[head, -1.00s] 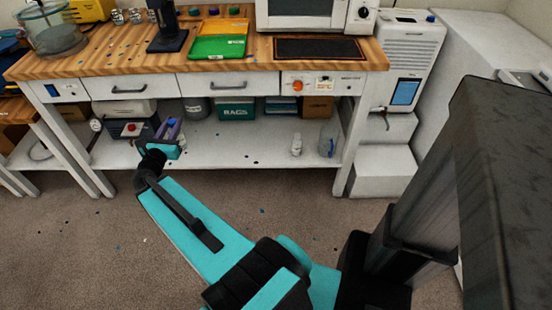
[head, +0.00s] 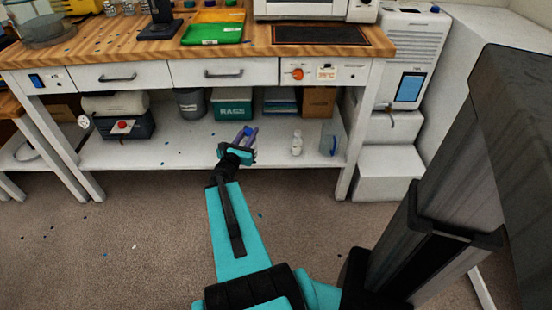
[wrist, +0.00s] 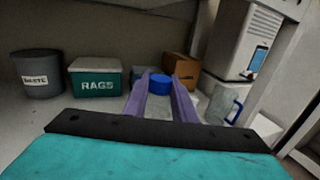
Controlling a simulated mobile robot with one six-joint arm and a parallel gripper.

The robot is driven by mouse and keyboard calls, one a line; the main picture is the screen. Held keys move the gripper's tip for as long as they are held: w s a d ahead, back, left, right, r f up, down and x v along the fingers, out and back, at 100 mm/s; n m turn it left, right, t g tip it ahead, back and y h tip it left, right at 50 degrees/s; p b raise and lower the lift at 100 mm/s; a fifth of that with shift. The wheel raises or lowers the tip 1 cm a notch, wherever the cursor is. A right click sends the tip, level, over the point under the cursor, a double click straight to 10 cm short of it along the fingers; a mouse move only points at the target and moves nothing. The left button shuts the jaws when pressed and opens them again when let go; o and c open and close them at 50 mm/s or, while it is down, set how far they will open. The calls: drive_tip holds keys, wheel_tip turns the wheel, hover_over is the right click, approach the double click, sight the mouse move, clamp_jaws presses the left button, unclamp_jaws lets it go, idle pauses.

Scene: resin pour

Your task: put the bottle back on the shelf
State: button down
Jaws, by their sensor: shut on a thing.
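My gripper (head: 250,138) is over the front part of the white lower shelf (head: 180,152) under the workbench. Its purple fingers show in the wrist view (wrist: 159,100), closed around a bottle with a blue cap (wrist: 160,82). The cap stands between the fingertips, and most of the bottle's body is hidden by the fingers and the gripper's mount. I cannot tell whether the bottle's base touches the shelf.
A small white bottle (head: 297,143) and a clear jug with a blue handle (head: 328,145) stand right of my gripper. Behind are a grey waste bin (head: 190,102), a green rags box (head: 232,104) and a cardboard box (head: 318,101).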

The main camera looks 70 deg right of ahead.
drive_tip(key=s+d+f+g+b, duration=0.1)
drive_tip(key=s+d+f+b, duration=0.1)
drive_tip(key=s+f, duration=0.2)
drive_tip(key=s+d+f+m+g+b, duration=0.1)
drive_tip(key=s+f, duration=0.3)
drive_tip(key=s, duration=0.5)
drive_tip(key=shift+d+f+b, duration=0.4)
drive_tip(key=shift+d+b, duration=0.5)
drive_tip(key=shift+b, duration=0.3)
drive_tip(key=d+b, duration=0.1)
drive_tip(key=b, duration=0.2)
drive_tip(key=w+d+b, duration=0.1)
drive_tip(key=b, duration=0.2)
drive_tip(key=shift+w+d+f, duration=0.15)
drive_tip(key=shift+w+f, duration=0.1)
drive_tip(key=w+d+b, duration=0.2)
drive_tip(key=w+d, duration=0.4)
drive_tip(key=d, duration=0.4)
drive_tip(key=shift+w+d+f+b, duration=0.2)
drive_tip(key=shift+w+f+b, duration=0.15)
drive_tip(key=shift+w+f, duration=0.1)
